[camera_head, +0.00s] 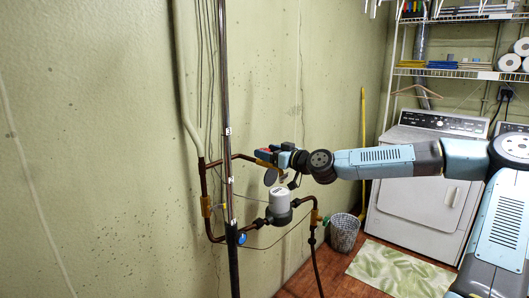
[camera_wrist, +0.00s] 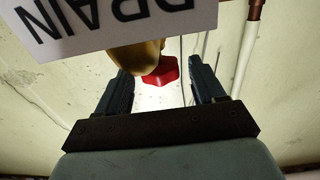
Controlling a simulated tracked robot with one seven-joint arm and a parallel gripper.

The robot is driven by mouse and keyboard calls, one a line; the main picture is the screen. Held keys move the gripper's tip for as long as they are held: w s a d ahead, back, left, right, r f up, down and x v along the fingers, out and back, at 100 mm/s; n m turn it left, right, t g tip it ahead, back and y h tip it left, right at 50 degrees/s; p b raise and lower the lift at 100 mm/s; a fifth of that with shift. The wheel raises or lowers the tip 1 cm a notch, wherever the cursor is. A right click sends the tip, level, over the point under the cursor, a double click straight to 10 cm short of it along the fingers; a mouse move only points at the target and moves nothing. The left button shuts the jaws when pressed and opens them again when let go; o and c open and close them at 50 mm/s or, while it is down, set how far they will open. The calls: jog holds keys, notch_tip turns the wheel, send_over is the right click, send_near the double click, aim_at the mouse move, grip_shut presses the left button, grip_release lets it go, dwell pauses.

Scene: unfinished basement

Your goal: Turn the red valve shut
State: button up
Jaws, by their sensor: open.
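The red valve handle (camera_wrist: 161,71) shows in the wrist view, between and just beyond my gripper's (camera_wrist: 160,78) two fingers. The fingers are apart, one on each side of it, with a visible gap to each. I cannot tell how far past the fingertips the handle lies. A brass body (camera_wrist: 136,56) beside the handle is partly covered by a white sign (camera_wrist: 110,20) reading DRAIN upside down. In the head view my gripper (camera_head: 268,155) is at the copper pipe (camera_head: 238,157) on the wall; only a small red patch shows there, and the arm hides most of the valve.
A round meter (camera_head: 279,205) sits on the pipes below my gripper. A dark vertical pipe (camera_head: 229,130) stands left of it. A wire basket (camera_head: 344,232), a green patterned mat (camera_head: 402,270) and a white washer (camera_head: 425,190) are to the right. The wall at left is bare.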

jog(key=v, duration=1.1)
jog(key=shift+s+d, duration=0.2)
